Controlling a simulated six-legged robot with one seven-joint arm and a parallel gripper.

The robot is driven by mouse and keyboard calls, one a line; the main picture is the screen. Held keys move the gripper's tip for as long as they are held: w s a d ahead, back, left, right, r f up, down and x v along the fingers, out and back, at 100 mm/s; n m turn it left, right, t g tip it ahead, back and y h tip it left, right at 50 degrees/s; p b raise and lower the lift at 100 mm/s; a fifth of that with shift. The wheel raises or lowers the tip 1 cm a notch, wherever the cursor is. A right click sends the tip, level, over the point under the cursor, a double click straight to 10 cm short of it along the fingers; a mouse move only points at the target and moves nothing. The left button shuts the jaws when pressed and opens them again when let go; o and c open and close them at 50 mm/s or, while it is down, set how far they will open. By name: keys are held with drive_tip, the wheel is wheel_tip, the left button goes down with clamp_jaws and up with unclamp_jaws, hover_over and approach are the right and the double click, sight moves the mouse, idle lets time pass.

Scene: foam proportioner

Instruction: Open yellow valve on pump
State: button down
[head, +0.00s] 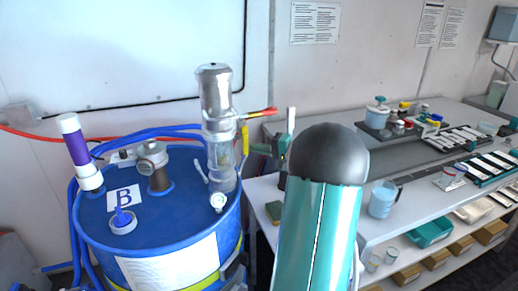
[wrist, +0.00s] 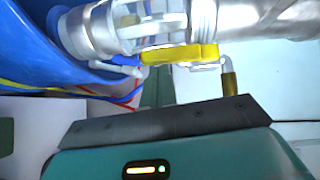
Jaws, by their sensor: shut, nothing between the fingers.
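The pump stands upright on the blue drum (head: 150,215), with a silver top cylinder (head: 215,90) and a clear lower body (head: 221,155). The yellow valve (head: 245,138) is a slim handle on the pump's right side, pointing along the pump. In the wrist view the pump lies sideways across the top, and the yellow valve (wrist: 180,54) runs along it. My gripper (head: 262,148) is just right of the valve, partly hidden by my arm. It is shut and empty; its dark front edge shows in the wrist view (wrist: 160,120), apart from the valve in the picture. Contact cannot be judged.
A short spout (head: 260,113) with an orange-red tip sticks out above the valve; its brass-coloured end (wrist: 230,85) is close to my gripper in the wrist view. Blue hoses loop around the drum. A workbench (head: 380,150) with a jug (head: 382,199) stands to the right.

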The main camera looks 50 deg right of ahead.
drive_tip(key=shift+s, duration=0.15)
drive_tip(key=v, duration=0.7)
drive_tip(key=shift+s, duration=0.1)
drive_tip(key=w+a+r+n+g+y, duration=0.1)
drive_tip(key=w+a+n+g+y, duration=0.2)
drive_tip(key=a, duration=1.1)
drive_tip(key=w+a+n+g, duration=0.3)
drive_tip(key=a+g, duration=0.3)
drive_tip(key=a, duration=0.8)
drive_tip(key=s+a+f+n+g+h, duration=0.1)
drive_tip(key=s+a+n+h, duration=0.2)
drive_tip(key=s+a, duration=0.3)
drive_tip(key=s+a+f+n+g+h, duration=0.1)
drive_tip(key=s+a+n+h, duration=0.3)
drive_tip(key=a, duration=0.9)
drive_tip(key=s+n, duration=0.1)
drive_tip(key=s, duration=0.2)
drive_tip(key=shift+s, duration=0.25)
